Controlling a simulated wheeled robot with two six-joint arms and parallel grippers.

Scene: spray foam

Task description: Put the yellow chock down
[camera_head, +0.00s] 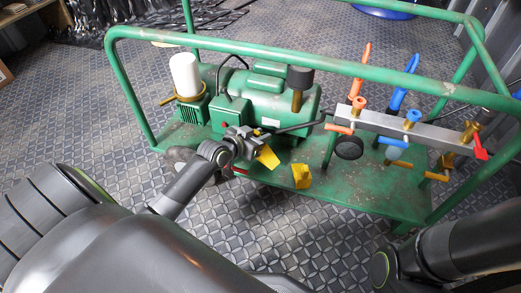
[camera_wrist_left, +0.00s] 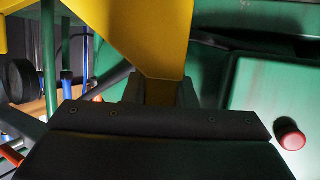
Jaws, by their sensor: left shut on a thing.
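My left gripper (camera_head: 257,142) is shut on a yellow chock (camera_head: 268,158) and holds it over the green cart's deck (camera_head: 345,192), in front of the green machine. In the left wrist view the held yellow chock (camera_wrist_left: 150,35) fills the top middle, pinched between the dark fingers (camera_wrist_left: 160,92). I cannot tell whether the held chock touches the deck. A second yellow chock (camera_head: 301,176) sits on the deck just to the right, apart from the held one. My right gripper is out of view.
The green machine (camera_head: 262,95) stands behind my left gripper; its red button (camera_wrist_left: 289,134) shows in the left wrist view. A grey manifold (camera_head: 410,128) with orange and blue valves is at right. A green rail (camera_head: 300,58) crosses above the cart. Bare deck lies around the second chock.

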